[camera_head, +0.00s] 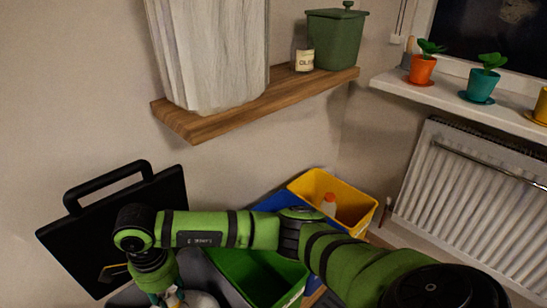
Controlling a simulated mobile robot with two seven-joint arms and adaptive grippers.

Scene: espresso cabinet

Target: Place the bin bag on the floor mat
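My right arm comes in from the lower right and reaches across to the left, its wrist bent downward. My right gripper (168,296) is at the bottom edge, mostly cut off, so its fingers do not show clearly. A pale grey-white rounded thing (200,300) shows beside it at the bottom edge; it may be the bin bag, but I cannot tell, nor whether the gripper touches it. I do not make out a floor mat. My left gripper is not in view.
A green bin (262,278), a blue bin (272,201) and a yellow bin (355,198) holding a bottle (328,203) stand below a wooden shelf (205,124). A black panel with a handle (75,240) is at left. A radiator (470,200) is at right.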

